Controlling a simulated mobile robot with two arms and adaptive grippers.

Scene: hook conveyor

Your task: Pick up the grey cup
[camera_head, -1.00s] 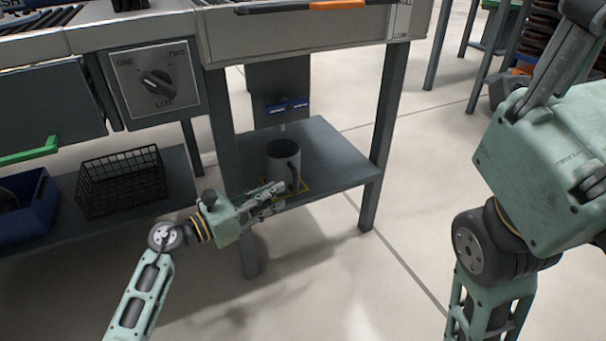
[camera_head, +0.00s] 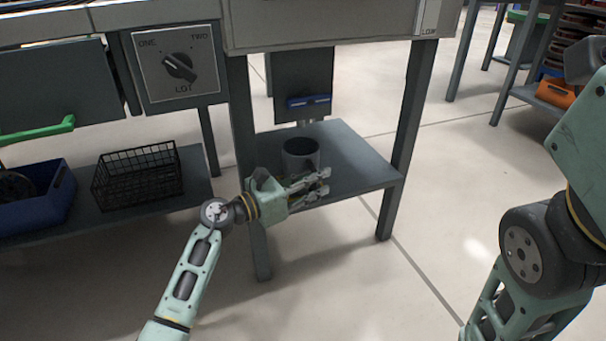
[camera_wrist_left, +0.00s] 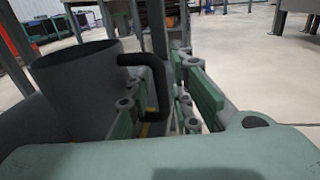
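The grey cup (camera_head: 301,158) stands upright on the low grey shelf (camera_head: 352,160) of the workbench. My left gripper (camera_head: 322,183) is in front of the cup, low and level with it, its fingers pointing right. In the left wrist view the cup (camera_wrist_left: 78,88) is at the left, and its dark handle (camera_wrist_left: 154,76) lies between the two spread fingers (camera_wrist_left: 160,112). The fingers look open, with a gap beside the handle. In the head view the handle is hidden. My right arm shows at the right edge, but its gripper is out of view.
A black wire basket (camera_head: 138,178) and a blue bin (camera_head: 38,200) stand on the lower shelf at the left. A panel with a rotary knob (camera_head: 180,67) is above. Table legs (camera_head: 405,140) flank the cup's shelf.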

